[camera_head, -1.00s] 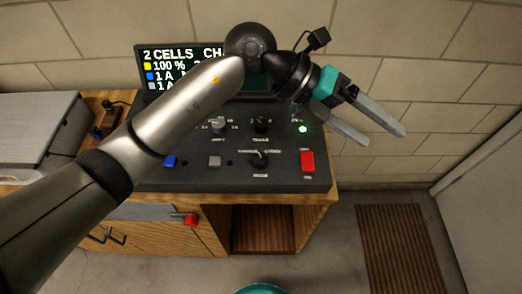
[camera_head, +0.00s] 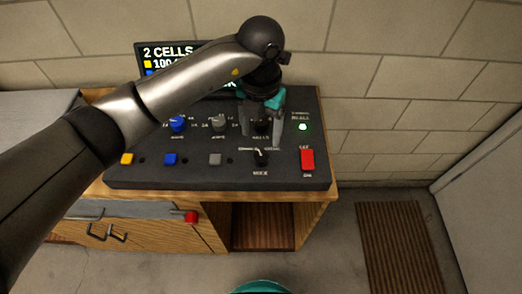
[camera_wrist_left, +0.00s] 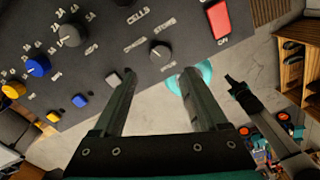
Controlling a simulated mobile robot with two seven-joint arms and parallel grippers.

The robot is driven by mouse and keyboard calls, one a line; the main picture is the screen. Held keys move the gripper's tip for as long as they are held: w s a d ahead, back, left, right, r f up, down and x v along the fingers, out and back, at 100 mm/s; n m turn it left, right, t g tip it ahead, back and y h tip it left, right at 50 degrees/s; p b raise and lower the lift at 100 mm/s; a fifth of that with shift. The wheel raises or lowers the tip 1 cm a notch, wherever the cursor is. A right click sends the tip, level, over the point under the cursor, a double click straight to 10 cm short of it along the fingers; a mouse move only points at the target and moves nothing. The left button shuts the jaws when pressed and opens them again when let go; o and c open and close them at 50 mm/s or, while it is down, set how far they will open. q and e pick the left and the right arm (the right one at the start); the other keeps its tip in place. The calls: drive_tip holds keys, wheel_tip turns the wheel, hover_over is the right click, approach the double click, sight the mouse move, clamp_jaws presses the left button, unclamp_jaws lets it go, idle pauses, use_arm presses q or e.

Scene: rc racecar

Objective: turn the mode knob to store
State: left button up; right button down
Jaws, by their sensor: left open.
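The mode knob (camera_head: 261,158) is a small dark knob with a pale pointer mark, low on the sloped black panel (camera_head: 200,178). Its pointer seems to lean up and left in the head view, toward the left label. My left gripper (camera_head: 262,130) is open and empty, pointing down over the panel just behind the mode knob. In the wrist view its fingertips (camera_wrist_left: 158,76) are spread either side of the knob, not touching it. My right gripper (camera_wrist_left: 241,93) seems to show, small and dark, at the right.
The red button (camera_head: 307,159) is right of the mode knob; a grey button (camera_head: 215,160) is left. The cells knob (camera_head: 261,126) is between the fingers in the head view. My left arm partly hides the screen (camera_head: 160,52).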

sight(261, 156)
use_arm(q)
wheel_tip(261, 156, down, 9)
drive_tip(key=shift+r, duration=0.15)
clamp_jaws()
idle(0.7)
